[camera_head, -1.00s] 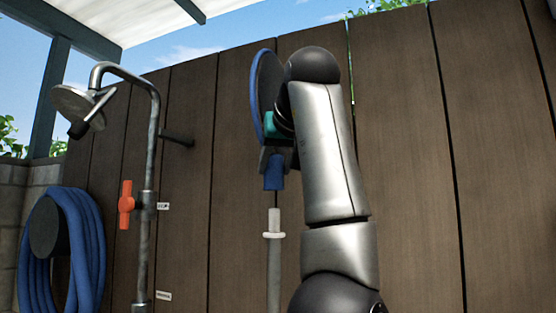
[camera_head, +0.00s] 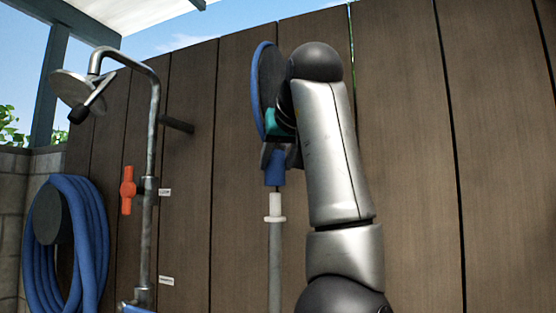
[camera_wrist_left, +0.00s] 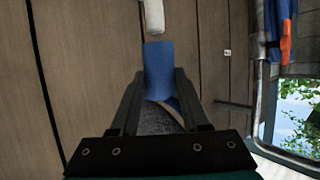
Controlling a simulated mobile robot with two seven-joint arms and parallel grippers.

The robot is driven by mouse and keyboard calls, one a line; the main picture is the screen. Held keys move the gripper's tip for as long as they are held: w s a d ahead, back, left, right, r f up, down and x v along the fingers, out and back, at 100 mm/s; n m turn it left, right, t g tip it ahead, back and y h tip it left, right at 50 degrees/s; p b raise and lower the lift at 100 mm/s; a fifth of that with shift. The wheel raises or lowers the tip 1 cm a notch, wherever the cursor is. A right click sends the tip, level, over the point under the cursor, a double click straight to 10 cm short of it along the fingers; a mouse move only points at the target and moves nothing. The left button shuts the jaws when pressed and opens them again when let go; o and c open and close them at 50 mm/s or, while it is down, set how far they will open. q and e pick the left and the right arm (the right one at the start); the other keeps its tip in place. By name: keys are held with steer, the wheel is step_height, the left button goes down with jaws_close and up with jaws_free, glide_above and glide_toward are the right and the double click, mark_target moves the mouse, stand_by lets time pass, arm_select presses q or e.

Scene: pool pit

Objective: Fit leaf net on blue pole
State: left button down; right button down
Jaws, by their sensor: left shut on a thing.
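The leaf net (camera_head: 263,92) has a blue rim and dark mesh, seen almost edge-on, with a blue socket (camera_head: 275,171) pointing down. My left gripper (camera_head: 277,155) is shut on the net near this socket; the arm hides part of the net. Just below stands an upright grey pole (camera_head: 275,265) with a white tip and collar (camera_head: 275,208); no blue shows on it. The socket appears above the tip with a small gap. In the left wrist view the socket (camera_wrist_left: 159,68) shows beyond the fingers (camera_wrist_left: 157,100), apart from the white tip (camera_wrist_left: 153,15).
A brown plank fence (camera_head: 410,150) stands behind. To the left are a metal shower pipe (camera_head: 151,130) with an orange handle (camera_head: 127,190) and a coiled blue hose (camera_head: 97,240). A blue piece (camera_head: 135,308) shows at the bottom edge.

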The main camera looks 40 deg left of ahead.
mark_target(278, 178)
stand_by(0.5)
arm_select(q)
steer(key=shift+f, duration=0.2)
steer(key=shift+f+b, duration=0.25)
steer(key=shift+b, duration=0.1)
steer(key=shift+f, duration=0.15)
steer(key=shift+f+b, duration=0.95)
steer(key=shift+f, duration=0.2)
steer(key=shift+f+b, duration=0.6)
steer(key=shift+b, duration=0.05)
steer(key=shift+f, duration=0.1)
